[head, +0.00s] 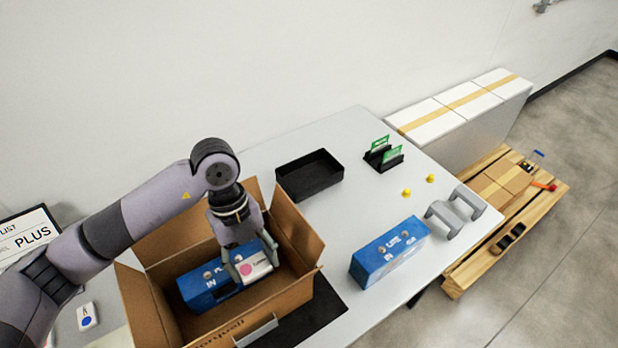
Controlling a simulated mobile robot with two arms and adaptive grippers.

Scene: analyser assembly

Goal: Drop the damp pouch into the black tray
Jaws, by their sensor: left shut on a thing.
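The damp pouch (258,266), white with a pink dot, is between the fingers of my left gripper (250,262). My left gripper reaches down into an open cardboard box (290,237) and is shut on the pouch, next to a blue module (200,291) inside the box. The fingers hide part of the pouch. I cannot tell whether the pouch touches the module. The black tray (309,174) stands on the table behind and to the right of the box and looks empty. My right gripper is not in view.
A second blue module (390,253), a grey bracket (455,212), yellow knobs (407,193) and a black holder with green cards (383,155) stand on the table's right. A white pouch with a blue dot (87,316) lies at left. The box's raised flaps surround my gripper.

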